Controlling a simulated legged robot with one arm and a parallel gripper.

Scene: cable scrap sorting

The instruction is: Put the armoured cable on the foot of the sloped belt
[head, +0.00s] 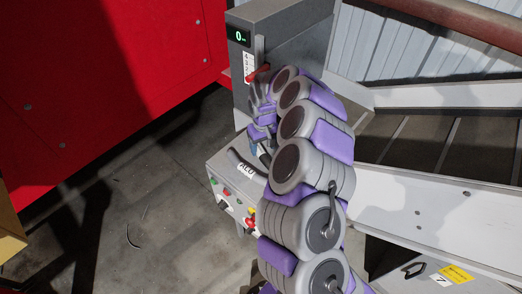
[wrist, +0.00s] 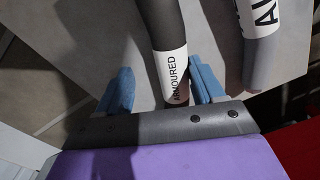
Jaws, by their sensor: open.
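The armoured cable (wrist: 160,25) is dark with a white band reading ARMOURED, and lies on a grey surface in the wrist view. My gripper (wrist: 161,70) is open, its blue fingers on either side of the cable's labelled end. A gap shows on the left; the right finger is close beside the cable, and contact cannot be told. The sloped belt (head: 436,142) rises on the right, dark with cross slats and pale side rails. My arm covers part of its lower end.
A second, grey cable (wrist: 262,55) with a white label lies right of the armoured one. The small grey stand (head: 218,169) has coloured buttons on its front. A grey post (head: 285,28) with a green 0 display stands behind.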

